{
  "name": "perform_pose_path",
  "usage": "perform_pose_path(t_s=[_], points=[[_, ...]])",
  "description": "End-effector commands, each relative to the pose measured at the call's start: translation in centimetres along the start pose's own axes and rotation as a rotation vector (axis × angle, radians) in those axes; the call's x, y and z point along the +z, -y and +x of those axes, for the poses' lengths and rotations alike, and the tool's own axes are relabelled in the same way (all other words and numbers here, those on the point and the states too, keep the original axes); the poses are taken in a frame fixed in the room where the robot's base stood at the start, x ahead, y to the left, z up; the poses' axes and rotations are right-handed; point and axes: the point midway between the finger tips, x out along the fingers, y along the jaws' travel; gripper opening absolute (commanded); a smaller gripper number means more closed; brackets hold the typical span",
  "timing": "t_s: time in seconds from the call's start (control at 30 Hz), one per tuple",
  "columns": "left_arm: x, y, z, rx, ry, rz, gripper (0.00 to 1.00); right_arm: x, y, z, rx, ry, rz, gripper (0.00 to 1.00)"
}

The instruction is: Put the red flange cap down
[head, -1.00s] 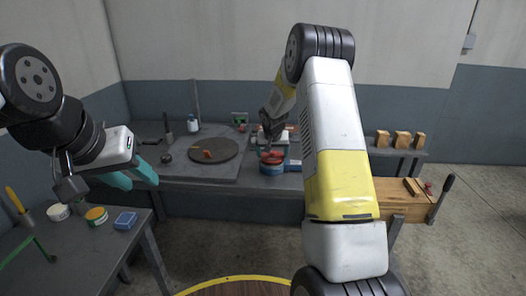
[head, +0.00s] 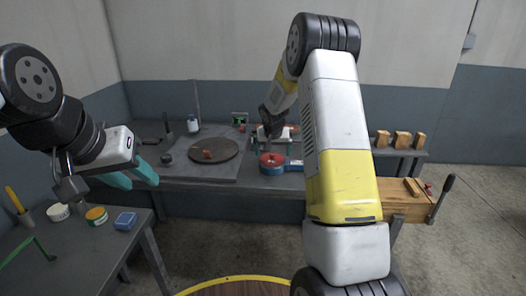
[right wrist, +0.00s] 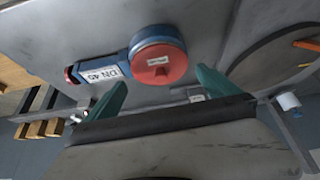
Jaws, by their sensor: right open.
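The red flange cap (head: 272,157) sits on top of a round blue part (head: 272,168) on the back bench. The right wrist view shows the cap's red face (right wrist: 158,64) inside the blue rim (right wrist: 152,34). My left gripper (head: 140,179) is open and empty over the left table's edge.
A dark round plate (head: 225,151) with a red-orange piece (head: 207,155) lies left of the cap. Wooden blocks (head: 402,139) stand at the right. The bench front is mostly clear.

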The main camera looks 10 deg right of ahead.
Motion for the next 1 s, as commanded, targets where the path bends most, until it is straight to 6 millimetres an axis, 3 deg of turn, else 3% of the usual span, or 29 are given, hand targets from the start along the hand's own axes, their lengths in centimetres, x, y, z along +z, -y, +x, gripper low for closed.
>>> perform_pose_path(t_s=[0.2,0.57,0.63,0.77,1.0], points=[[0.0,0.0,0.0,0.0,0.0,0.0,0.39,-0.1,0.1,-5.1,-0.002,-0.004,0.0,1.0],[0.0,0.0,0.0,0.0,0.0,0.0,0.39,0.0,0.0,-9.7,-0.004,-0.002,0.0,1.0],[0.0,0.0,0.0,0.0,0.0,0.0,0.39,0.3,-0.3,-11.4,-0.009,-0.003,-0.002,1.0],[0.0,0.0,0.0,0.0,0.0,0.0,0.39,1.9,-1.0,-17.1,-0.037,-0.004,-0.007,1.0],[0.0,0.0,0.0,0.0,0.0,0.0,0.39,9.2,-2.1,-29.0,-0.126,0.003,-0.054,1.0]])
